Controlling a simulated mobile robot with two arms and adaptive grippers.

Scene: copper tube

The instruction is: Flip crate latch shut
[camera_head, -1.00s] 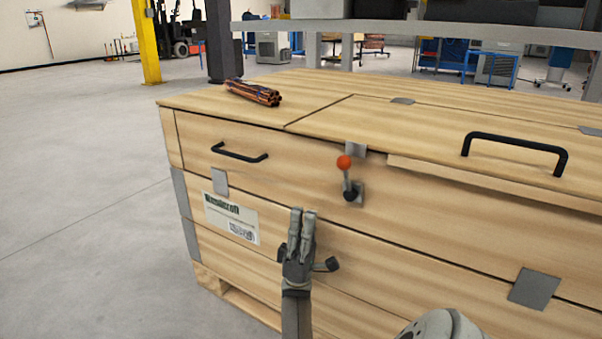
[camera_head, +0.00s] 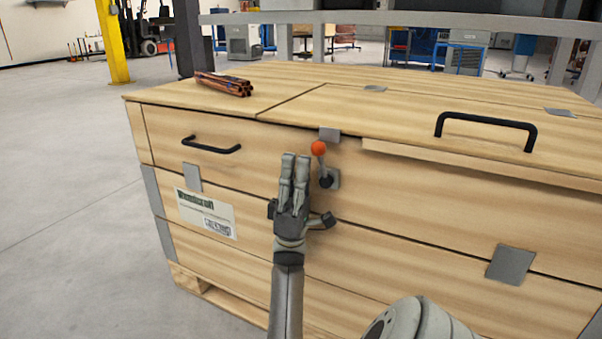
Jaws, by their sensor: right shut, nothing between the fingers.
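The wooden crate (camera_head: 420,221) fills the middle and right of the head view. Its latch (camera_head: 325,181) is on the front face just under the lid edge. The latch's lever stands up, with a red ball knob (camera_head: 318,148) at its top, close to a grey metal plate (camera_head: 330,134) at the lid edge. My right gripper (camera_head: 294,160) is shut and empty, fingers pointing up. In the picture its fingertips are just left of the knob and slightly lower, with a small gap between them. My left gripper is out of view.
A bundle of copper tubes (camera_head: 222,84) lies on the crate's top left. A black handle (camera_head: 487,127) stands up from the lid, and another black handle (camera_head: 211,146) is on the front left. Open grey floor (camera_head: 70,185) lies to the left.

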